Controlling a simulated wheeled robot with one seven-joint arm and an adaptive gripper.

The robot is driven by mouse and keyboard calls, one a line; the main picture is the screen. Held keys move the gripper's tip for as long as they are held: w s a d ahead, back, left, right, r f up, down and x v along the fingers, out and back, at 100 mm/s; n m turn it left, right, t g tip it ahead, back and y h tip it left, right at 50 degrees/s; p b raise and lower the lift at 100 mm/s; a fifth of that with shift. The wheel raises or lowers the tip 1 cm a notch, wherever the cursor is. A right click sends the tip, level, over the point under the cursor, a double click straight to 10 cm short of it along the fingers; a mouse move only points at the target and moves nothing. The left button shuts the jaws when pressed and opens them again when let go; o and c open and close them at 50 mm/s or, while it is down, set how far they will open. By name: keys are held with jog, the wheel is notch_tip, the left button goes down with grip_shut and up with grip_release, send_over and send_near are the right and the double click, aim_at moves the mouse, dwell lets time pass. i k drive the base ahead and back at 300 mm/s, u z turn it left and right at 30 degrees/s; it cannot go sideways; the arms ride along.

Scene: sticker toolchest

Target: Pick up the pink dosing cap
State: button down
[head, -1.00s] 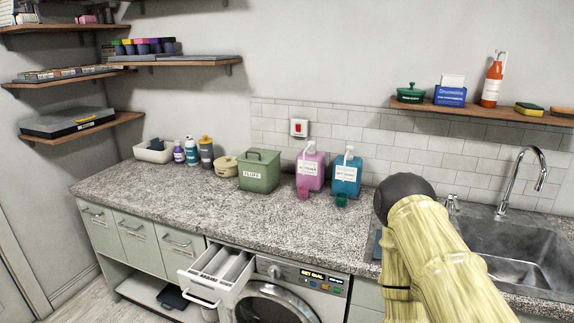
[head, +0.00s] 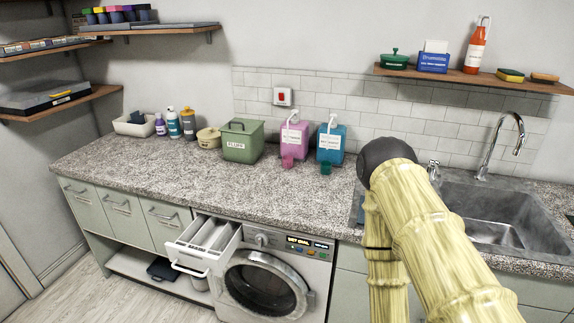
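The pink dosing cap (head: 288,162) stands on the speckled counter, just in front of the pink dispenser bottle (head: 293,139). A teal cap (head: 326,168) stands to its right, in front of the teal dispenser bottle (head: 331,142). My arm, with a yellow bamboo-like look and a dark round joint, fills the lower right of the head view, to the right of both caps. My gripper does not show in the head view, so its fingers cannot be seen.
The counter (head: 200,180) is clear in front of the caps. A green lidded box (head: 243,142) stands left of the pink bottle. The sink (head: 500,215) is at right.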

aim_at(288, 162)
jog(key=u, duration=1.75)
jog(key=i, duration=1.35)
jog(key=z, duration=2.5)
